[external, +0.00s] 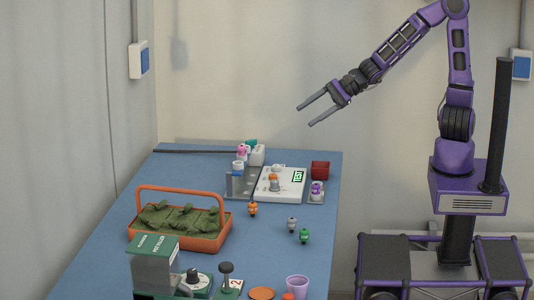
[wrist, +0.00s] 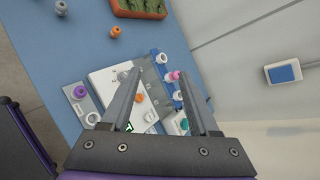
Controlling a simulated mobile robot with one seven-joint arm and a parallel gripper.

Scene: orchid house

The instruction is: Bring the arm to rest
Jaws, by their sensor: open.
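My gripper (external: 312,112) is open and empty, held in the air well above the far right part of the blue table. My purple arm reaches up and out to the left from my base. In the wrist view my gripper (wrist: 162,88) shows two grey fingers spread apart, with table items far below between them. Nothing is between the fingertips.
The blue table (external: 108,225) holds an orange basket (external: 222,243) with green contents, a white device (external: 293,184), a dark red box (external: 320,170), a purple cup (external: 297,284) and several small bottles. Air around my arm is clear.

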